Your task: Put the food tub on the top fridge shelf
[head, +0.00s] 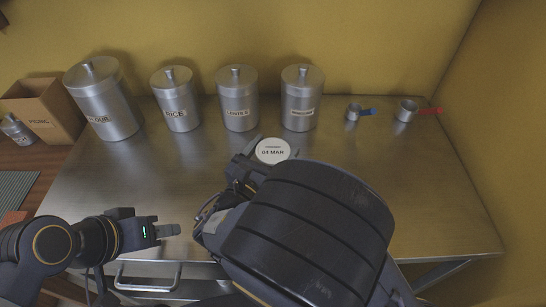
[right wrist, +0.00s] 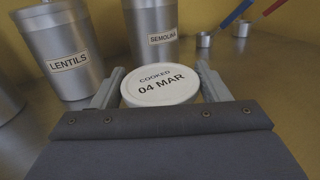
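The food tub (head: 273,150) has a round white lid marked 04 MAR. It is on the steel counter, in front of the canisters, and also shows in the right wrist view (right wrist: 160,86). My right gripper (head: 272,158) has one finger on each side of the tub, with narrow gaps seeming to show beside the lid; its fingers also show in the right wrist view (right wrist: 160,88). The tub's body is mostly hidden under its lid. My left gripper (head: 168,231) is at the counter's front edge, with nothing seen in it; its finger gap is not clear. No fridge shelf is in view.
Several lidded steel canisters, including rice (head: 176,103) and lentils (head: 238,100), line the back wall. Two measuring cups, blue-handled (head: 353,112) and red-handled (head: 405,112), stand at the back right. A cardboard box (head: 40,108) is at the left. The counter's right side (head: 430,180) is clear.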

